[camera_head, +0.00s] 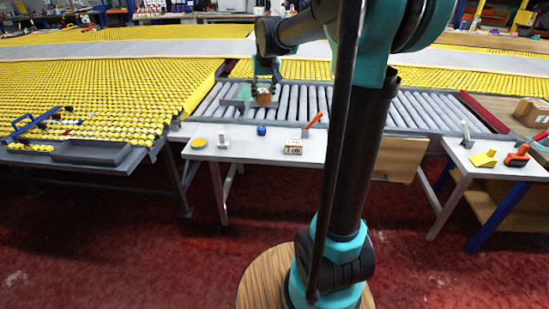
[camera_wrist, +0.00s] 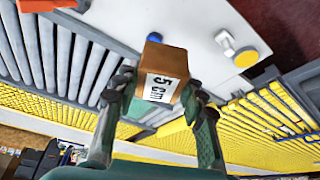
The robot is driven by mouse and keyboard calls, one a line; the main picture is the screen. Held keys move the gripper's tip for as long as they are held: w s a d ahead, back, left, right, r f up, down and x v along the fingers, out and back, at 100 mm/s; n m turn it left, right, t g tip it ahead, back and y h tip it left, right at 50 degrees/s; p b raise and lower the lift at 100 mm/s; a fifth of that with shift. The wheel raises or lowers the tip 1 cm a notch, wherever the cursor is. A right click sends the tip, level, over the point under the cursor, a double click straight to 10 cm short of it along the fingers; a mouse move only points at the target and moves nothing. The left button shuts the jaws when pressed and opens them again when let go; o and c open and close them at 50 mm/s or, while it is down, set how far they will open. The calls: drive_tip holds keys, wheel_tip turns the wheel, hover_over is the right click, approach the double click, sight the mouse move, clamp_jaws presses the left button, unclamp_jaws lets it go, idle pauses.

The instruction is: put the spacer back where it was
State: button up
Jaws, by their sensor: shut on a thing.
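The spacer is a brown block with a white "5 cm" label (camera_wrist: 163,82), held between the two fingers of my gripper (camera_wrist: 155,95) in the wrist view. In the head view the spacer (camera_head: 264,99) hangs below my gripper (camera_head: 264,86), over the grey roller conveyor (camera_head: 300,105), behind the white table (camera_head: 240,152). I cannot tell whether it touches the rollers. A grey-green flat thing (camera_head: 237,95) is just left of it. A small block or card with a white label (camera_head: 293,147) lies on the white table.
On the white table are a yellow disc (camera_head: 198,142), a white upright piece (camera_head: 222,142), a blue ball (camera_head: 261,130) and an orange-handled tool (camera_head: 313,119). Yellow roller beds (camera_head: 100,90) lie to the left. The right table (camera_head: 480,165) holds an orange-black tool (camera_head: 517,159).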

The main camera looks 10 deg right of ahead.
drive_tip(key=shift+s+f, duration=0.55)
drive_tip(key=shift+s, duration=0.1)
wheel_tip(320, 180, down, 14)
drive_tip(key=shift+f, duration=2.55)
drive_tip(key=shift+f, duration=0.1)
drive_tip(key=o, duration=1.3)
drive_tip(key=shift+c, duration=0.2)
